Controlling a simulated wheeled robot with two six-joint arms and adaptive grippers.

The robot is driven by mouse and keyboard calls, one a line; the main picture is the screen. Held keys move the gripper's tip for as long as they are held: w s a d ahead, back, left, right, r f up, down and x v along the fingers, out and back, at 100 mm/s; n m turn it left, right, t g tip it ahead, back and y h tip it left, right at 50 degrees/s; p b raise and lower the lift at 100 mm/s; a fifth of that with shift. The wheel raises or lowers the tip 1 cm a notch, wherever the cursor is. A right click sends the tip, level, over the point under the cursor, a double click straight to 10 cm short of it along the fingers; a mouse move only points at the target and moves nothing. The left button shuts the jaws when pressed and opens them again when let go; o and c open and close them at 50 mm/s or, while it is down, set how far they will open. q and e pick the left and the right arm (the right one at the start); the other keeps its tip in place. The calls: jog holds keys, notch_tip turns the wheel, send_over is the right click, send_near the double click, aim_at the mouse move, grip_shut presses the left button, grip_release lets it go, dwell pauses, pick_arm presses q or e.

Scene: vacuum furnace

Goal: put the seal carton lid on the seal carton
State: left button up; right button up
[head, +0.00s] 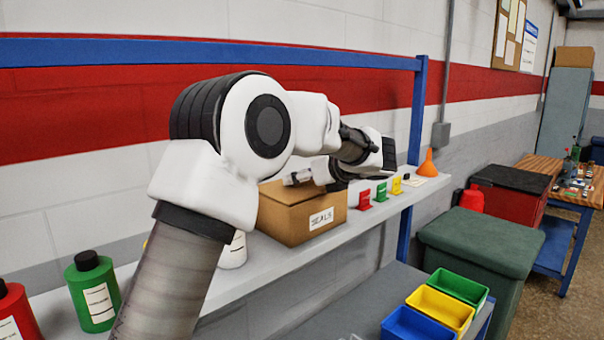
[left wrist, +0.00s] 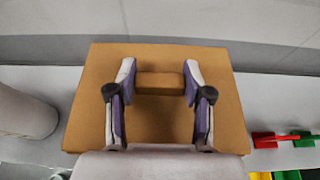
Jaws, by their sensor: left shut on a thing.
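The brown seal carton (head: 318,219), with a white "SEALS" label, stands on the grey shelf. The flat brown seal carton lid (head: 272,190) is over its top. I see no clear gap between them, but my arm hides part of the lid and I cannot tell if it is fully seated. In the left wrist view the lid (left wrist: 95,105) shows from above with a raised bar handle (left wrist: 160,83). My left gripper (left wrist: 160,76) is shut on this handle, with one finger at each end. My right gripper is not in view.
On the shelf (head: 258,277), a green bottle (head: 93,291) and a red bottle (head: 17,315) stand left of the carton. Red (head: 365,200), green (head: 381,192) and yellow (head: 396,186) small items and an orange funnel (head: 427,165) stand to its right. A blue post (head: 413,150) rises beyond.

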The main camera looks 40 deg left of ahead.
pick_arm(q)
jog(key=shift+s+d+r, duration=0.1)
jog(key=shift+d, duration=0.2)
jog(key=o, duration=1.2)
jog(key=shift+o, duration=0.2)
jog(key=shift+a, duration=0.15)
jog(key=v, duration=1.2)
